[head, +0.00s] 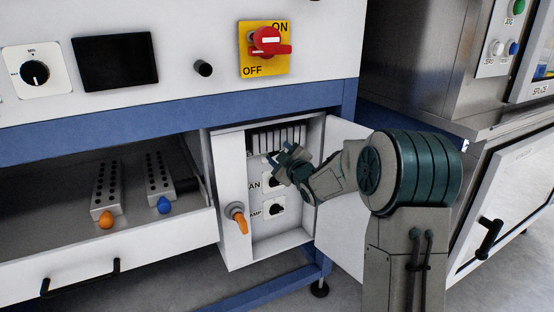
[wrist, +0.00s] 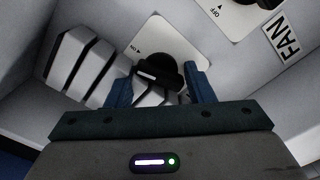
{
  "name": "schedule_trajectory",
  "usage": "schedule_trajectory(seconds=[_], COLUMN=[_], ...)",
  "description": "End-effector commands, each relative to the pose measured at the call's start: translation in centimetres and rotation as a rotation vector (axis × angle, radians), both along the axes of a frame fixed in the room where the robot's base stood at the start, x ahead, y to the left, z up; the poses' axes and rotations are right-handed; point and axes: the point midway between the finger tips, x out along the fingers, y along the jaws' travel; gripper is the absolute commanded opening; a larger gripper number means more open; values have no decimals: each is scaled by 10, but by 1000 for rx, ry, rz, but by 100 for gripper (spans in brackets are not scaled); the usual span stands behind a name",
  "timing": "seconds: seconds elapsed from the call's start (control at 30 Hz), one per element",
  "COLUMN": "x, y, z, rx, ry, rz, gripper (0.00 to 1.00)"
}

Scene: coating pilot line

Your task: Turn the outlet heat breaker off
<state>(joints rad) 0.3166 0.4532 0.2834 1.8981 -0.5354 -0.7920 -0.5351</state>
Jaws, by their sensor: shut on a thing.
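The open breaker compartment (head: 252,246) shows a column of rotary switches. The top switch's black knob (wrist: 170,72) sits on a white plate (wrist: 140,36) in the wrist view, with a white mark on the knob's left part. My gripper (head: 285,160) reaches into the compartment, and its blue fingers (wrist: 160,84) are shut on the knob from both sides.
The compartment's narrow left panel carries an orange handle (head: 238,215). Its white door (head: 341,205) stands open at the right, behind my arm. An open drawer (head: 120,250) extends at the left. A red main switch (head: 267,42) is above.

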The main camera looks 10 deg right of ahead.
Motion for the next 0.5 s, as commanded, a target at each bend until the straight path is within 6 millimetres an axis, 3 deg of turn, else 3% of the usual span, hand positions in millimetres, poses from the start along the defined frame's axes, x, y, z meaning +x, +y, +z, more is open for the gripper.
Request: schedule_trajectory(seconds=[0.5], x=[0], y=[0], z=[0], rx=[-481], ry=[-155], rz=[1], gripper=[19])
